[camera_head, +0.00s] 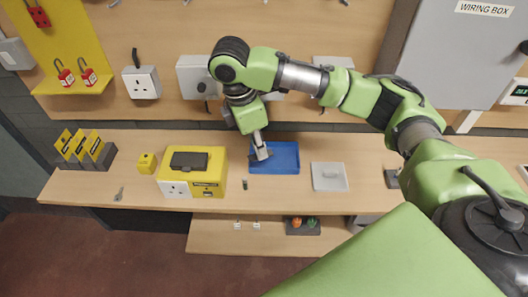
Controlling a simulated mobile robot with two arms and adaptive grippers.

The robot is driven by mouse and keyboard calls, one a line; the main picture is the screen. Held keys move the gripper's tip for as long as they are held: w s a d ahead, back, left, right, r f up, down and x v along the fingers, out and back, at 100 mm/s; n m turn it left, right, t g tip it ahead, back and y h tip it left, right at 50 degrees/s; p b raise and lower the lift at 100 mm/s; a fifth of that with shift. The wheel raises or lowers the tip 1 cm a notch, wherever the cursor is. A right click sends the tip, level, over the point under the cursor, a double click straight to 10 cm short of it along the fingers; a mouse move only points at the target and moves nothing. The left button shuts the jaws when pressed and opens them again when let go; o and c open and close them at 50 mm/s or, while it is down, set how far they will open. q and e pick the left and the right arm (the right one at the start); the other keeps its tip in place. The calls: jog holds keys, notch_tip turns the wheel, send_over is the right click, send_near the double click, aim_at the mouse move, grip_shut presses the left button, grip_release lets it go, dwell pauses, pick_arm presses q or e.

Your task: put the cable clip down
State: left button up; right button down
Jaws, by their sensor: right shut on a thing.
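My right gripper (260,153) points down at the left part of a blue tray (286,167) on the bench. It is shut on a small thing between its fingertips. The fingers hide most of that thing, so I cannot make out the cable clip's shape. I cannot tell whether it touches the tray floor. The bare part of the tray to the right of the gripper looks empty. My left gripper is not in view.
On the wooden bench (140,190), a yellow box (208,187) stands left of the tray, with a small dark item (245,184) between them. A grey lidded plate (328,176) lies to the right. Sockets hang on the back board above.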

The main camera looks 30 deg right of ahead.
jog(key=w+d+f, duration=0.1)
jog(key=f, duration=0.1)
jog(key=w+d+f+p, duration=0.1)
jog(key=w+f, duration=0.1)
jog(key=w+d+f, duration=0.2)
jog(key=shift+w+f, duration=0.1)
jog(key=shift+f, duration=0.05)
jog(key=p+x, duration=0.2)
jog(key=x, duration=0.1)
jog(key=shift+w+a, duration=0.1)
jog(key=shift+a, duration=0.1)
jog(key=shift+f, duration=0.25)
jog(key=c, duration=2)
grip_release()
jog(key=b+v, duration=0.3)
jog(key=v, duration=0.9)
